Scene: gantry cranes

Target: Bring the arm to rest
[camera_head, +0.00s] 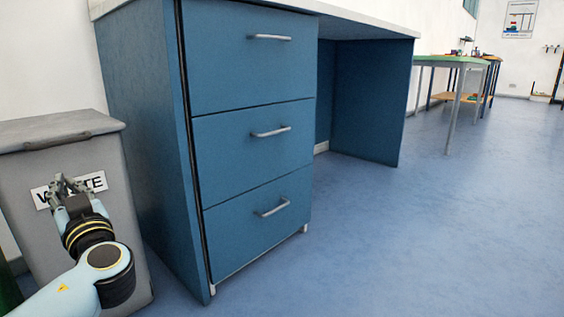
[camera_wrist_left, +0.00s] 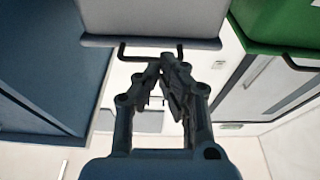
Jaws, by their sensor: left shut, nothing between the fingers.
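My left gripper (camera_head: 64,182) is in the lower left of the head view, in front of the grey waste bin (camera_head: 112,215). It covers part of the bin's white label (camera_head: 97,182). Its fingers are shut with nothing between them. In the left wrist view the closed fingers (camera_wrist_left: 168,62) point up toward the bin's grey lid (camera_wrist_left: 150,20) and its dark handle (camera_wrist_left: 182,50). I cannot tell how far the fingertips are from the handle. My right gripper is not in view.
A blue cabinet (camera_head: 250,60) with three shut drawers stands right of the bin. A green bin (camera_wrist_left: 285,25) shows at the upper right of the wrist view. A green-topped table (camera_head: 445,60) stands at the back. The blue floor (camera_head: 420,240) on the right is clear.

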